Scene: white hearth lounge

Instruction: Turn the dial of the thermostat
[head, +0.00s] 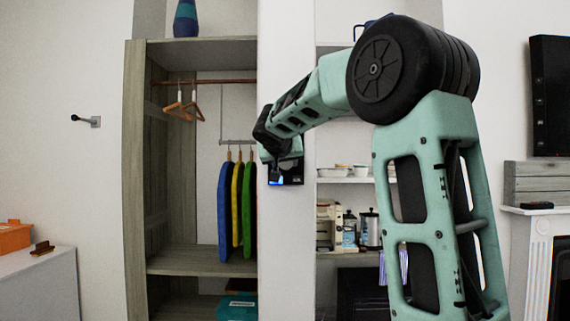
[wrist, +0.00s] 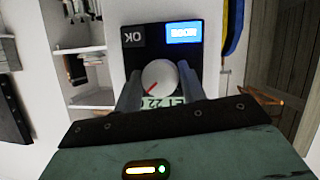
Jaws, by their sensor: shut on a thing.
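The thermostat is a black wall panel (wrist: 183,50) with a blue lit button, an "OK" button and a pale display at its lower part in the wrist view. In the head view the thermostat (head: 288,178) shows partly behind my arm's end on the white wall pillar. Its round white dial (wrist: 160,77) has a red pointer mark toward the lower left. My gripper (wrist: 160,88) has its two grey fingers on either side of the dial, shut on it. The display is partly hidden by the fingers and gripper body. In the head view the fingers are hidden.
An open wardrobe (head: 135,150) with hanging garments (head: 237,205) stands left of the pillar. Shelves with bowls and jars (head: 348,228) are right of it, partly behind my arm. A white cabinet (head: 40,285) stands at the far left.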

